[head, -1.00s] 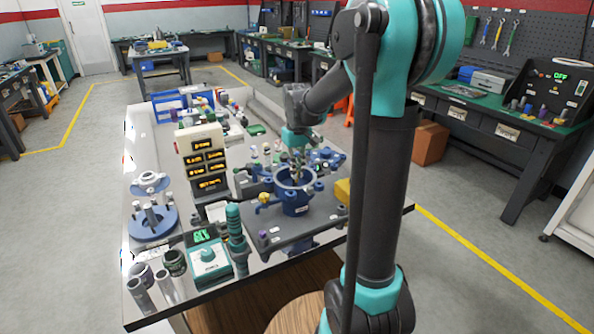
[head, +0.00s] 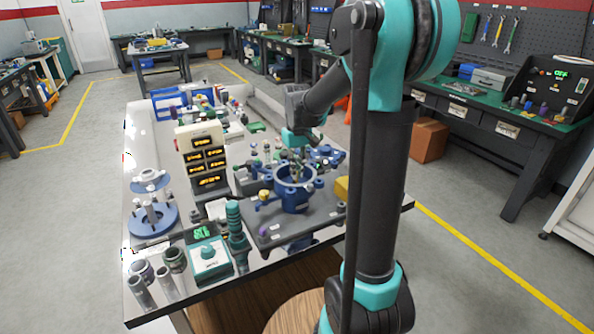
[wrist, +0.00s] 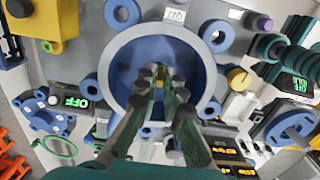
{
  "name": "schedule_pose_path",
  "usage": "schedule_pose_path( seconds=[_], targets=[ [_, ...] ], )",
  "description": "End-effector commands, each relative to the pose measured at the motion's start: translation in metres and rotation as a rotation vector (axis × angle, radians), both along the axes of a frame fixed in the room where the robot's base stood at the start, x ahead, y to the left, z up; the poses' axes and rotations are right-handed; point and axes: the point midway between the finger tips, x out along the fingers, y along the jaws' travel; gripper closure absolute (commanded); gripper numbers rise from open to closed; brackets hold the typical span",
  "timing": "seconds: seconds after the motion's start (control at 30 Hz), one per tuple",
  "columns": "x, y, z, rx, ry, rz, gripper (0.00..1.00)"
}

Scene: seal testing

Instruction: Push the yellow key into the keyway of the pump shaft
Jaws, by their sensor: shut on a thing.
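The blue pump housing (head: 291,205) stands on a dark grey plate on the table. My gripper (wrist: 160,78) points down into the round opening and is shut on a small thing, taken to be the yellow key. The key is almost wholly hidden between the fingers. The pump shaft and its keyway are hidden behind the fingers, so I cannot tell whether the key touches the keyway. In the head view my gripper (head: 296,168) is small, over the middle of the housing.
A brass-yellow knob (head: 264,195) sticks out from the housing's left side. A yellow block (head: 342,189) stands to its right. A white display stand (head: 203,160), a teal spring-like column (head: 236,225) and blue flanged parts (head: 152,222) stand to the left. The table is crowded.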

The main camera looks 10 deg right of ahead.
Motion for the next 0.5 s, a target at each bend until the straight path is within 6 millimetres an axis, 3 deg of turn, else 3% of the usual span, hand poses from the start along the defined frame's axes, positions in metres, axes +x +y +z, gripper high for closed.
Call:
schedule_pose_path(
  seconds=[0.4, 0.43, 0.5],
  targets=[
    [0.0002, 0.0001, -0.0027, 0.000, -0.001, 0.000, 1.00],
    [0.0002, 0.0001, -0.0029, 0.000, -0.001, 0.000, 0.91],
    [0.0002, 0.0001, -0.0028, 0.000, -0.001, 0.000, 0.82]
  ],
)
